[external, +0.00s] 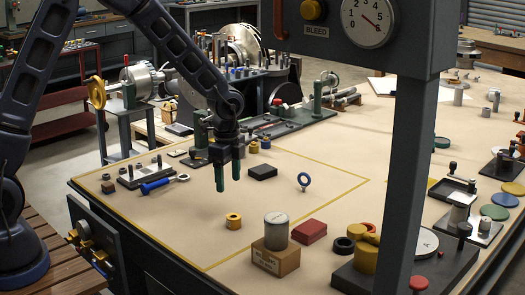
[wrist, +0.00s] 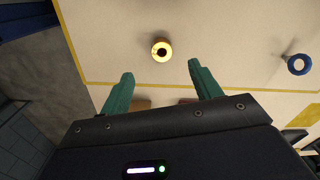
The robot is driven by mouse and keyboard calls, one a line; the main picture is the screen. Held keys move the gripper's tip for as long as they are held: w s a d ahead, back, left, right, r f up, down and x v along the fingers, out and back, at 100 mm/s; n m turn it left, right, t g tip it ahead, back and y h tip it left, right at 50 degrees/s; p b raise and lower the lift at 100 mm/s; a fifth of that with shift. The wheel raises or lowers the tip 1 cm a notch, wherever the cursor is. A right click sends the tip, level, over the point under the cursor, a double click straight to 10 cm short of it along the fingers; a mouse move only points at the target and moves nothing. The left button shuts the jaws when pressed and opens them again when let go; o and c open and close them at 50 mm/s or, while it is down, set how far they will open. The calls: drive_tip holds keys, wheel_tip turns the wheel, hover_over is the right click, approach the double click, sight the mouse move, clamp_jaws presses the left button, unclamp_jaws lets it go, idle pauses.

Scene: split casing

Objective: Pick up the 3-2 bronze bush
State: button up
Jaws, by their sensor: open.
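A bronze bush (external: 233,221) stands on the beige bench top, inside the yellow outline. It also shows in the wrist view (wrist: 162,49), above and between my fingertips, with its dark bore facing me. No label is readable on it. My gripper (external: 228,182) is open and empty, with green fingers pointing down above the bench. In the wrist view, the fingers (wrist: 160,70) are apart and do not touch the bush. Another small bronze-coloured piece (external: 265,142) stands at the back of the bench; I cannot tell its marking.
A blue ring (external: 304,180) stands to the right of my gripper. A grey cylinder (external: 276,229) on a wooden block (external: 275,259) and a red box (external: 309,231) stand to the bush's right. Bench space left of the bush is clear.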

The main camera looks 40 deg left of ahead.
drive_tip(key=f, duration=0.2)
hover_over(234, 216)
drive_tip(key=f, duration=0.5)
drive_tip(key=shift+s+d, duration=0.1)
drive_tip(key=shift+s, duration=0.3)
drive_tip(key=shift+d+f, duration=0.2)
drive_tip(key=shift+f, duration=2.45)
drive_tip(key=c, duration=1.3)
drive_tip(key=shift+w+r, duration=0.1)
drive_tip(key=shift+r, duration=0.05)
